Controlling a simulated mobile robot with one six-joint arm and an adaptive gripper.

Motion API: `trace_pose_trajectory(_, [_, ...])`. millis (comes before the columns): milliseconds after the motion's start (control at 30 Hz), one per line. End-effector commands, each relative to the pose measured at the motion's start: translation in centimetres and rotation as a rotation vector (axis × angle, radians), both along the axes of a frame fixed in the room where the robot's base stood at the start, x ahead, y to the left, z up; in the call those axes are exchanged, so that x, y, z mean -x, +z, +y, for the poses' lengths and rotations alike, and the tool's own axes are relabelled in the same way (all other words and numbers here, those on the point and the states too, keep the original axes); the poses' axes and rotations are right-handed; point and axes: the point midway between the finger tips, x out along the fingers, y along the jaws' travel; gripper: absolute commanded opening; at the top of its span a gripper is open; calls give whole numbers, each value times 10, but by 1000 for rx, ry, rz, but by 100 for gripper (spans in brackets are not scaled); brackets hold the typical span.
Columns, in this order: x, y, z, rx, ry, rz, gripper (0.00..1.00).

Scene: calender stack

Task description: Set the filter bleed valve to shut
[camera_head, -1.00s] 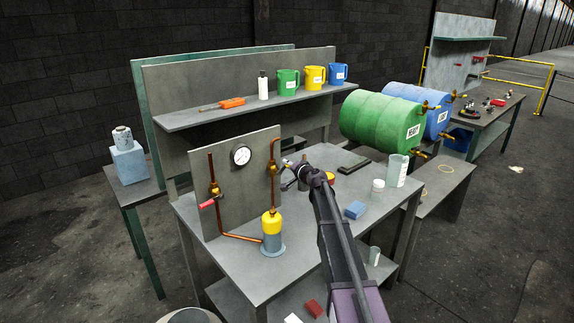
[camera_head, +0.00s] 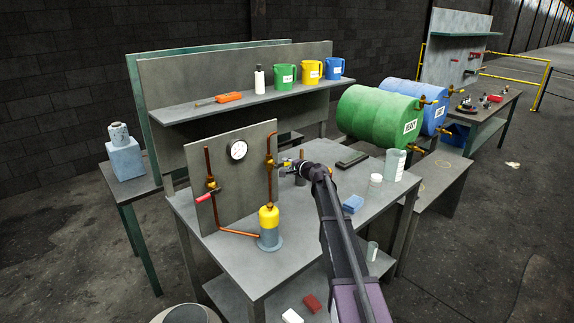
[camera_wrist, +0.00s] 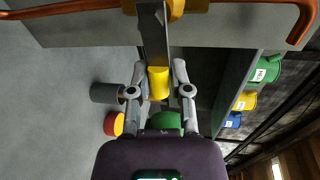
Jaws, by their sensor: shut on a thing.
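A grey panel (camera_head: 232,190) stands on the bench and carries copper pipes, a gauge and two brass valves. My gripper (camera_head: 286,164) is at the right valve (camera_head: 269,162). Its fingers are closed around the yellow grip of a lever, and the grip (camera_wrist: 158,82) shows between them in the wrist view. The lever's grey bar (camera_wrist: 153,36) runs from the brass body crosswise to the upright pipe. The left valve (camera_head: 211,184) has a red handle (camera_head: 204,197) pointing out to the lower left. I see no label naming either valve.
A yellow-topped cylinder (camera_head: 269,226) stands at the panel's foot. A grey cylinder (camera_wrist: 104,93) and a red-and-yellow one (camera_wrist: 114,123) stand on the bench close to my gripper. A shelf (camera_head: 245,98) holds jugs behind.

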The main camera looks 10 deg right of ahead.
Motion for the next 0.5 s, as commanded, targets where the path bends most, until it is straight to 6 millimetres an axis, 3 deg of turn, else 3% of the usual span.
trace_pose_trajectory(267, [2, -2, 0, 4, 4, 2, 0])
trace_pose_trajectory(300, [2, -2, 0, 4, 4, 2, 28])
trace_pose_trajectory(400, [2, -1, 0, 3, 4, 3, 58])
trace_pose_trajectory(500, [2, -1, 0, 3, 3, 2, 58])
